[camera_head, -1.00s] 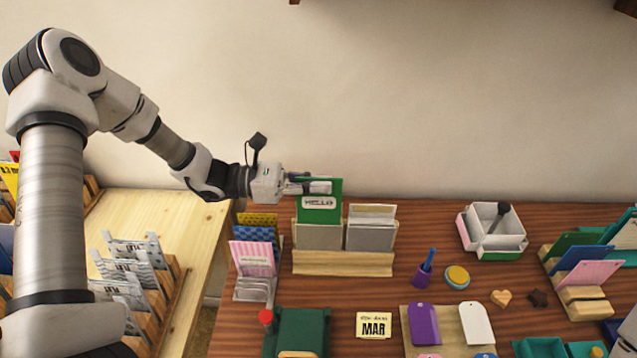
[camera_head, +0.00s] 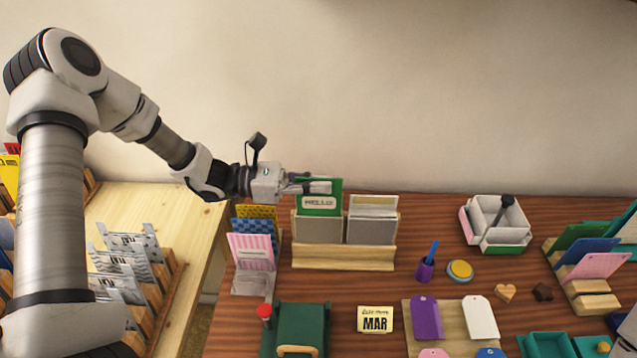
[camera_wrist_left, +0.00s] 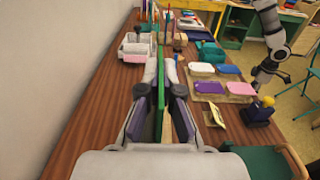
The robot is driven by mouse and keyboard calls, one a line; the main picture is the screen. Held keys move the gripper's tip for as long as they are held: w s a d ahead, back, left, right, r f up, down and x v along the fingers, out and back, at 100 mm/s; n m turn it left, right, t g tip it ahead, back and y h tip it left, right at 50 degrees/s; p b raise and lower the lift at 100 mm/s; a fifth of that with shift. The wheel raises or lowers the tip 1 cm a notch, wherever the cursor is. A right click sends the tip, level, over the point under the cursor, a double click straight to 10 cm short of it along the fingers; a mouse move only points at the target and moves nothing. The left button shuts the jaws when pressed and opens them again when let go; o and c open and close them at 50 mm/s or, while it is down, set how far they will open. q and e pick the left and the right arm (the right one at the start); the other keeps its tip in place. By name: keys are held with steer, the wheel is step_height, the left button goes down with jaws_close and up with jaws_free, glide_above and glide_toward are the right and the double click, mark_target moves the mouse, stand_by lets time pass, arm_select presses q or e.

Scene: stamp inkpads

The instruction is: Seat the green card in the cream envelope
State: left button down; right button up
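The green card (camera_head: 332,186), with a white HELLO label, stands upright in the left of two pale envelopes in a wooden stand. Its lower part is hidden inside this greyish-cream envelope (camera_head: 318,230), whose top edge sits just below the label. My left gripper (camera_head: 318,187) comes in from the left and is shut on the card's upper part. In the left wrist view the card (camera_wrist_left: 160,95) shows edge-on between the two fingers. My right arm shows in the left wrist view, but its gripper (camera_wrist_left: 258,82) is too small to read.
A second envelope (camera_head: 371,230) stands close on the right in the same wooden stand (camera_head: 342,258). A rack of patterned cards (camera_head: 252,252) is close on the left. A white tray (camera_head: 497,225) stands further right, with bare table between. The wall is behind.

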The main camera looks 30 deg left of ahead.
mark_target(318, 210)
arm_select(q)
steer(key=shift+f+b, duration=2)
steer(key=shift+f, duration=0.15)
steer(key=c, duration=1.2)
jaws_free()
steer(key=shift+c, duration=0.2)
steer(key=shift+s+r, duration=0.1)
steer(key=shift+s, duration=0.05)
steer(key=shift+a, duration=0.15)
steer(key=v, duration=1.1)
steer(key=shift+s+a, duration=0.15)
steer(key=shift+a, duration=0.1)
